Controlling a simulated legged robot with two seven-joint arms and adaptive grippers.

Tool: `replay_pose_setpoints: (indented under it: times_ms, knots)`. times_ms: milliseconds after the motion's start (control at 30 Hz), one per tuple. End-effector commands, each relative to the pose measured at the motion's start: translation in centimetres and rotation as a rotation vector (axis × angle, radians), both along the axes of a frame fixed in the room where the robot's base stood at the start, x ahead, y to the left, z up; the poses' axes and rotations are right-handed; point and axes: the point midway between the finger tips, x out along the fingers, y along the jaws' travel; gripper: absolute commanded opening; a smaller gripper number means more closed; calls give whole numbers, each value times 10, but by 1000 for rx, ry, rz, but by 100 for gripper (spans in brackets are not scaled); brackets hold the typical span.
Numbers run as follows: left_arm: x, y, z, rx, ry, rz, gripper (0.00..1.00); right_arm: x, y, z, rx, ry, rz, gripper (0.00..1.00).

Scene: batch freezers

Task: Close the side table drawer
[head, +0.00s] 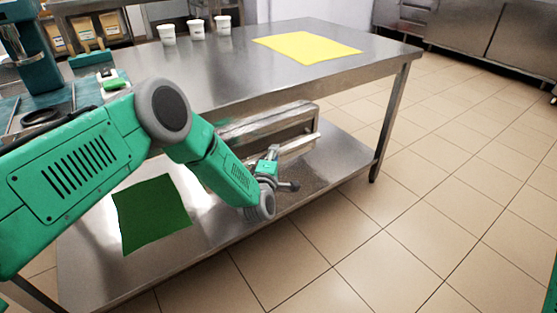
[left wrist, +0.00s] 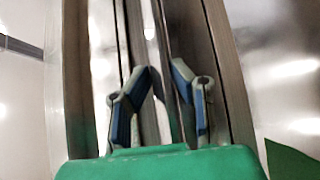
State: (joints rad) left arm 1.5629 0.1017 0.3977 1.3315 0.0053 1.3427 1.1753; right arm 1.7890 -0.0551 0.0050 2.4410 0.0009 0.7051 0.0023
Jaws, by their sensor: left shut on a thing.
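The metal side table drawer (head: 268,125) shows below the tabletop, partly hidden by my left arm. A pale bar, its handle (head: 300,143), runs along its front. How far the drawer stands out is hard to tell. My left gripper (head: 279,170) is at the drawer's front, below the tabletop. In the left wrist view its two blue-and-grey fingers (left wrist: 158,92) lie on either side of a narrow shiny metal bar (left wrist: 180,100), shut on it.
The steel table (head: 225,75) carries white tubs (head: 195,29) and a yellow sheet (head: 305,48). A dark green sheet (head: 150,212) lies on its lower shelf (head: 95,268). The table's leg (head: 388,120) stands right of the drawer. Tiled floor (head: 400,230) is clear in front.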

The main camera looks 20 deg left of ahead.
Motion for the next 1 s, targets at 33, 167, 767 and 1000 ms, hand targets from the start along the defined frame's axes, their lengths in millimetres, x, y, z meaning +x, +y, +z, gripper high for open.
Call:
replay_pose_setpoints:
  times_ms: [33, 167, 767, 1000]
  knots:
    - [0, 10, -1, 5, 1, 20, 0, 0, 0, 1, 0, 0, 0, 0]
    - [1, 12, -1, 4, 0, 23, 0, 0, 0, 1, 0, 0, -1, 0]
    - [-21, 4, 0, 3, 0, 14, 38, -2, -1, 1, 1, -4, -1, 0]
    - [-72, 1, -2, 0, 3, 16, 38, -1, 0, 2, -1, -4, -1, 0]
